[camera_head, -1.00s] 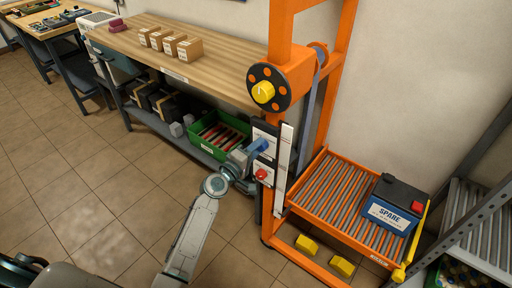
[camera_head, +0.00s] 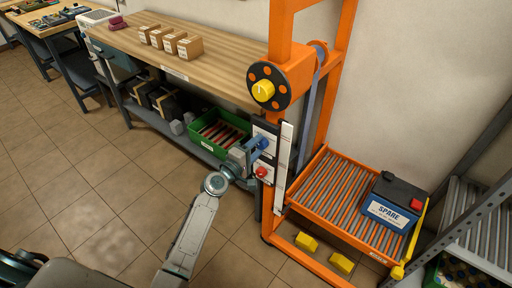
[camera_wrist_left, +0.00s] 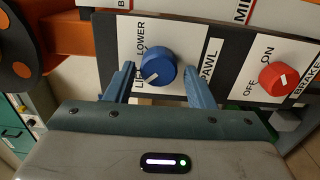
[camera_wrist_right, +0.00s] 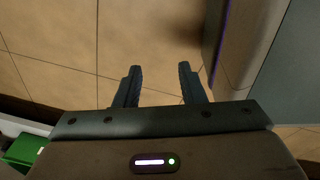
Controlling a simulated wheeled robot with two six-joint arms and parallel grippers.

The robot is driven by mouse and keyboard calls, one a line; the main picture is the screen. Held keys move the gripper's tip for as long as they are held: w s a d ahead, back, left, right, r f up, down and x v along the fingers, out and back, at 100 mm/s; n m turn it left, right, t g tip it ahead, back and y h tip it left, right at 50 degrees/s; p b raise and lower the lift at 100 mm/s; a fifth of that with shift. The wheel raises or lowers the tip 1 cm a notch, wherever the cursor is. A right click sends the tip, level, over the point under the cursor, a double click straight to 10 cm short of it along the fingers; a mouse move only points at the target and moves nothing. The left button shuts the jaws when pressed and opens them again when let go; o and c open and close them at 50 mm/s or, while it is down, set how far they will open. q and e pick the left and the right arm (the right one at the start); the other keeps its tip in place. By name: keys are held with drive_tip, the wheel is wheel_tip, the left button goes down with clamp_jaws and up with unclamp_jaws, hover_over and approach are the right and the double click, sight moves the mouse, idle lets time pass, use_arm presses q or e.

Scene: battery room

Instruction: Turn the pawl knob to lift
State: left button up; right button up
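The blue pawl knob (camera_wrist_left: 158,66) is on a white panel marked LIFT, LOWER and PAWL in the left wrist view. Its white pointer mark faces lower left, by the LIFT lettering. In the head view, my left gripper (camera_head: 255,147) is at the panel on the orange lift frame (camera_head: 277,150). Its two fingers stand on either side of the knob, with a small gap seen at each side. My right gripper (camera_wrist_right: 159,82) is open and empty above the tiled floor.
A red brake knob (camera_wrist_left: 286,79), marked ON and OFF, is beside the pawl panel. A yellow hub (camera_head: 263,91) is above. The roller tray (camera_head: 325,195) holds a SPARE battery (camera_head: 393,203). A workbench (camera_head: 215,68) with a green bin (camera_head: 207,142) below stands to the left.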

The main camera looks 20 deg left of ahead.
use_arm(q)
drive_tip(key=shift+o, duration=0.5)
drive_tip(key=shift+s+a, duration=0.15)
drive_tip(key=shift+s, duration=0.2)
drive_tip(key=b+v, duration=0.1)
drive_tip(key=v, duration=0.9)
use_arm(e)
drive_tip(key=shift+w+a+r, duration=0.1)
drive_tip(key=shift+w+r, duration=0.35)
drive_tip(key=shift+w, duration=0.4)
drive_tip(key=shift+w+a+r, duration=0.1)
drive_tip(key=shift+w+r, duration=0.3)
drive_tip(key=shift+w, duration=0.45)
